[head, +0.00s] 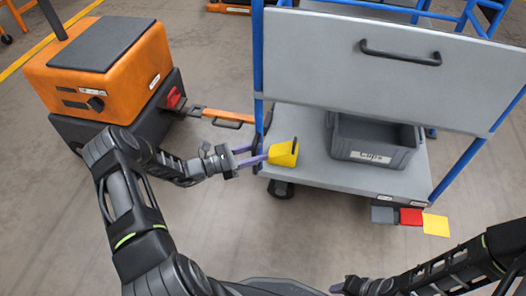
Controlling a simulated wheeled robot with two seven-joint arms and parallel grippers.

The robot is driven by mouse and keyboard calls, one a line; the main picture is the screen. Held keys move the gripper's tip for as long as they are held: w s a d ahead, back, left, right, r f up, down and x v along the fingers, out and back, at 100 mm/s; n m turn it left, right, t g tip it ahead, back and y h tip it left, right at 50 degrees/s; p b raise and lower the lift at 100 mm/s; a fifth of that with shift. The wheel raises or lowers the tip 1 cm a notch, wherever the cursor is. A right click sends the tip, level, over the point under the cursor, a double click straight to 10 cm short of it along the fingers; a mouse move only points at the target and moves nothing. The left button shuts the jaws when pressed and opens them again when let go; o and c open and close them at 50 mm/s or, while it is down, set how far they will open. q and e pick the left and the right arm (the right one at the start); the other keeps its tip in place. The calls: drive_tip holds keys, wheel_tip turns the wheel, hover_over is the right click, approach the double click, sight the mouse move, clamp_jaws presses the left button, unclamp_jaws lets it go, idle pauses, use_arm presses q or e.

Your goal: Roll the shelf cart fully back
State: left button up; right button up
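The shelf cart (310,160) stands right of centre, with blue posts, grey panels and a low grey deck. A dark handle (400,53) is fixed on its upper grey panel. A yellow block-like piece (283,153) sits at the deck's left edge. My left gripper (257,154) is at the cart's left front post, just left of the yellow piece. Its purple fingers look apart; whether they touch the post or the yellow piece is unclear. My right gripper (345,287) is at the bottom edge, partly cut off, and its opening is unclear.
A grey bin (373,141) with a white label stands on the cart deck. An orange and black wheeled machine (105,75) stands at left, its orange bar (228,116) reaching towards the cart. Grey, red and yellow patches (411,217) show by the cart's front right corner. Floor in front is clear.

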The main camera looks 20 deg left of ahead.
use_arm(q)
drive_tip(key=shift+x, duration=1.15)
drive_tip(key=shift+c, duration=0.2)
clamp_jaws()
idle(0.4)
